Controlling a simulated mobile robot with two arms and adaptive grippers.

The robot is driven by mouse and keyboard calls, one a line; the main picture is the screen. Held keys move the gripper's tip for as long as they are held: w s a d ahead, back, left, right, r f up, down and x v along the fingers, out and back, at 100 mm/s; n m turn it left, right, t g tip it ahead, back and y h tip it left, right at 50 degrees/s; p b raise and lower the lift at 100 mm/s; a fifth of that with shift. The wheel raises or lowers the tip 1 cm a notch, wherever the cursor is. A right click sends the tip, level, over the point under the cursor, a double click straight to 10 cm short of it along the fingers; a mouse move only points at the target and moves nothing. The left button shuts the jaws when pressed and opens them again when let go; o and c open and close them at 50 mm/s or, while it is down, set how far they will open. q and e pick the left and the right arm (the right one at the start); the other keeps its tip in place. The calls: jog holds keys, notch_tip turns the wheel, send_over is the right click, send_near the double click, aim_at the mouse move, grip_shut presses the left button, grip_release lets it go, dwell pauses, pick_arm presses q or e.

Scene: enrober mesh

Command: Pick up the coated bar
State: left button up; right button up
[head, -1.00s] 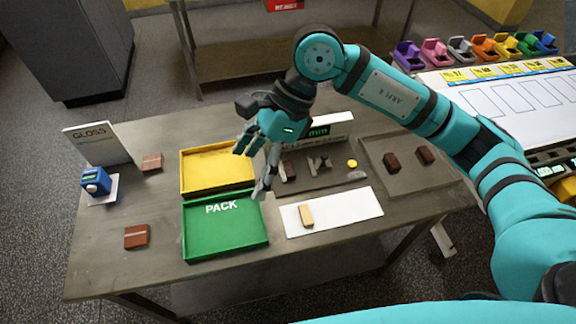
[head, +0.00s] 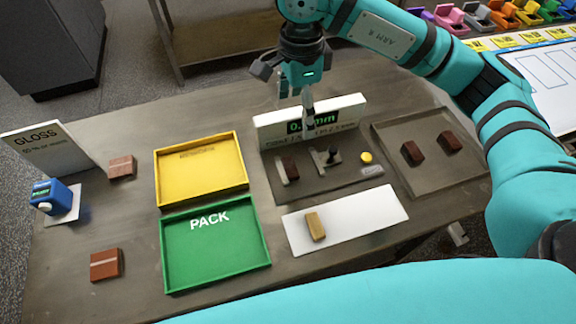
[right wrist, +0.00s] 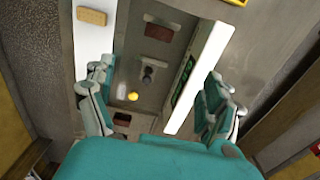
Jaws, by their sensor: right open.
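Several dark brown bars are in view, and I cannot tell which one the task means. One dark bar (head: 290,168) lies in the measuring station (head: 325,183); it also shows in the right wrist view (right wrist: 158,32). Two more, a left one (head: 412,152) and a right one (head: 450,143), lie on the grey tray (head: 440,178). Two reddish, striped bars lie at the left, one far (head: 121,167) and one near (head: 105,264). My right gripper (head: 308,112) is open and empty, in the air over the station's display, apart from the bars. My left gripper is out of view.
A yellow tray (head: 205,172) and a green PACK tray (head: 215,250) are empty. A tan bar (head: 315,227) lies on a white strip (head: 365,214). The station has an upright display (head: 350,113), a black knob (head: 333,154) and a yellow button (head: 366,157). A blue device (head: 52,197) stands left.

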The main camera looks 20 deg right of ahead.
jog(key=p, duration=0.4)
send_over(296, 165)
jog(key=f, duration=1.1)
jog(key=shift+w+d+f, duration=0.1)
jog(key=shift+w+f, duration=0.2)
jog(key=shift+w, duration=0.1)
jog(key=shift+s+f, duration=0.2)
jog(key=shift+f, duration=0.3)
jog(key=f+p, duration=0.2)
jog(key=f, duration=0.1)
jog(key=shift+s+f, duration=0.2)
jog(key=shift+f, duration=0.55)
jog(key=c, duration=1)
